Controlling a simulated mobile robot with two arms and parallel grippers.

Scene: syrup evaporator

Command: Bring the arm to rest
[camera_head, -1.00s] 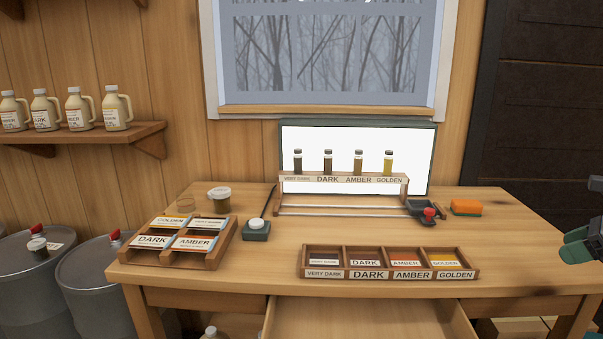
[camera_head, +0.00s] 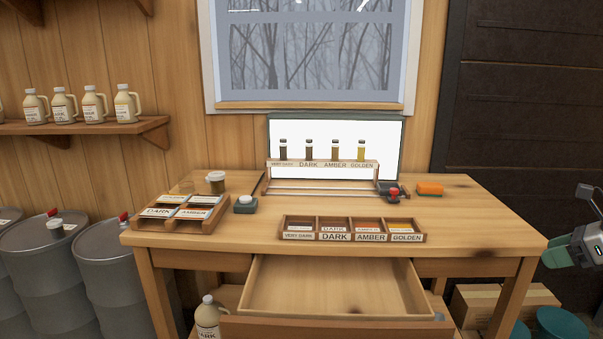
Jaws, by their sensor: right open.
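My right gripper (camera_head: 590,205) is at the right edge of the head view, beyond the table's right end. It is open, and I see nothing between its fingers. Its arm is partly cut off by the picture edge. It is apart from the wooden table (camera_head: 470,220) and touches nothing that I can see. My left gripper is not in view.
The table's drawer (camera_head: 325,285) stands open and empty at the front. On the table are a labelled four-slot rack (camera_head: 350,237), a card tray (camera_head: 200,227), an orange sponge (camera_head: 429,188) and a lit panel with several sample bottles. Drums (camera_head: 105,265) stand left.

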